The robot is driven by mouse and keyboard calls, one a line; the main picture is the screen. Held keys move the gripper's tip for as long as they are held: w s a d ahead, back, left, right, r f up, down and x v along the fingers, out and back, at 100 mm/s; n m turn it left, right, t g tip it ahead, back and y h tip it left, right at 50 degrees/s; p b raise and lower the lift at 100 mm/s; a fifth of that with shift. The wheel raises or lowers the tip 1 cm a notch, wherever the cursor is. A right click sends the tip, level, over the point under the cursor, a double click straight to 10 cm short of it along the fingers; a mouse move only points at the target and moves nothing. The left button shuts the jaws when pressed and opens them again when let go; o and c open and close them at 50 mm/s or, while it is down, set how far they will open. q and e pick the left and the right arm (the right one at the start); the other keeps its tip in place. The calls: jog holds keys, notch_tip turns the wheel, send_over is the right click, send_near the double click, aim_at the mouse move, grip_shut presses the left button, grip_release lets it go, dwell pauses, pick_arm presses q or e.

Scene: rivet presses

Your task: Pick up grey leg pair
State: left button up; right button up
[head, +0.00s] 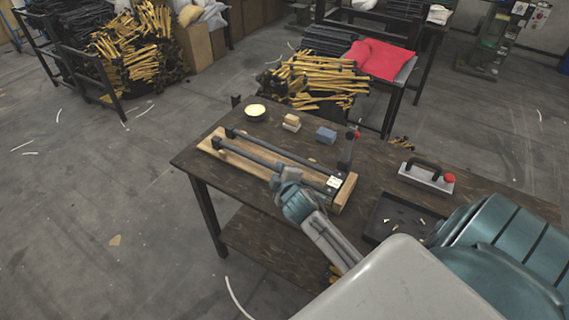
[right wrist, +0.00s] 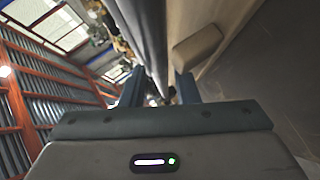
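The grey leg pair (head: 262,148) is two long dark grey bars lying side by side, joined by end pieces, on a wooden board on the table. My right gripper (head: 279,176) is at the near bar, toward its right half, and hides part of it. In the right wrist view, my two blue fingers (right wrist: 160,90) stand apart, with a grey bar (right wrist: 150,35) running away between them. Gaps show beside the bar; contact cannot be told. My left gripper is not in view.

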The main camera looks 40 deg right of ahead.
grip_shut()
jog(key=shift+r, duration=0.1)
jog(key=shift+r, duration=0.1)
